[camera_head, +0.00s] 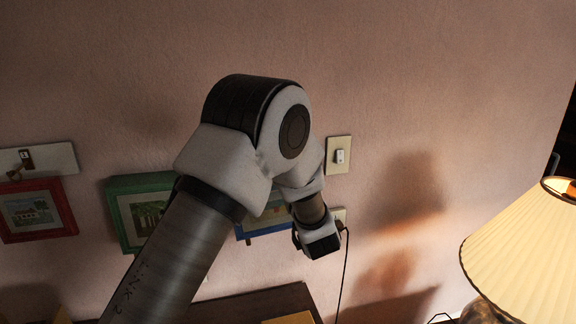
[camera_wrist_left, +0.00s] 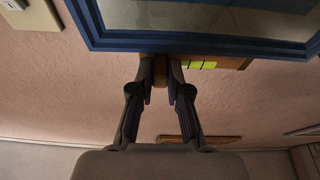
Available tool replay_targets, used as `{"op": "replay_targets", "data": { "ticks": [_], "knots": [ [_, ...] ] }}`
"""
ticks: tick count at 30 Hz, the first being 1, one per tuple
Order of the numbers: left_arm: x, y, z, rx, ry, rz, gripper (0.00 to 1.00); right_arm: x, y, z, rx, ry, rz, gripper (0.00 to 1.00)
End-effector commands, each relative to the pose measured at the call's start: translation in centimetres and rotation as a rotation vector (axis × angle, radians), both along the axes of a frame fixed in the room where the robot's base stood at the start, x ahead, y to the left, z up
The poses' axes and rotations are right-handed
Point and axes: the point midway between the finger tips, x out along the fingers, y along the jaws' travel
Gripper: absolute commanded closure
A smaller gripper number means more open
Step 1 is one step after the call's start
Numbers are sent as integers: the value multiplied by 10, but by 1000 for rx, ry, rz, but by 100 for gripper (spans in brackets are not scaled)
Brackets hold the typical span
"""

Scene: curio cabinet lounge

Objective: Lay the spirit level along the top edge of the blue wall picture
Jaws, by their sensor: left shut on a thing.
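The blue wall picture (camera_head: 268,228) hangs low on the wall in the head view, mostly hidden behind my left arm. Its blue frame (camera_wrist_left: 200,45) fills the top of the left wrist view. The spirit level (camera_wrist_left: 228,63), brown with a yellow-green vial, lies close along that frame edge in the wrist view, partly overlapped by the frame. I cannot tell whether they touch. My left gripper (camera_wrist_left: 162,80) is shut on the level towards its left part there. My right gripper is not in view.
A green-framed picture (camera_head: 128,219) and a red-framed picture (camera_head: 36,210) hang to the left. A light switch (camera_head: 339,156) is right of my wrist, with a corded outlet below it. A pleated lamp (camera_head: 528,258) stands at the right. Dark furniture (camera_head: 262,304) is below.

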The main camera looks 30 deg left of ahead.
Motion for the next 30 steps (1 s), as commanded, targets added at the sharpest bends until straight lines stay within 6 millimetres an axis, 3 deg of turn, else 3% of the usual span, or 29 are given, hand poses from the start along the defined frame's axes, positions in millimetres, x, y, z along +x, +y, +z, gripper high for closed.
{"op": "replay_targets", "data": {
  "ticks": [4, 5, 6, 7, 17, 30],
  "knots": [
    [0, 0, -3, 1, -1, 0, 100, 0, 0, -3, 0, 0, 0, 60],
    [0, 0, -2, 1, -1, 0, 77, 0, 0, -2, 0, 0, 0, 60],
    [0, 0, -2, 1, -1, 0, 63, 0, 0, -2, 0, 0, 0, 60],
    [0, 0, -2, 0, 0, 0, 55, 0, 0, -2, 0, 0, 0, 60],
    [-1, -2, -3, 0, 2, -1, 55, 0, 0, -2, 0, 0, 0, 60],
    [-44, -54, -24, 2, 1, -1, 55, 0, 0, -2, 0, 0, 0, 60]
  ]
}}
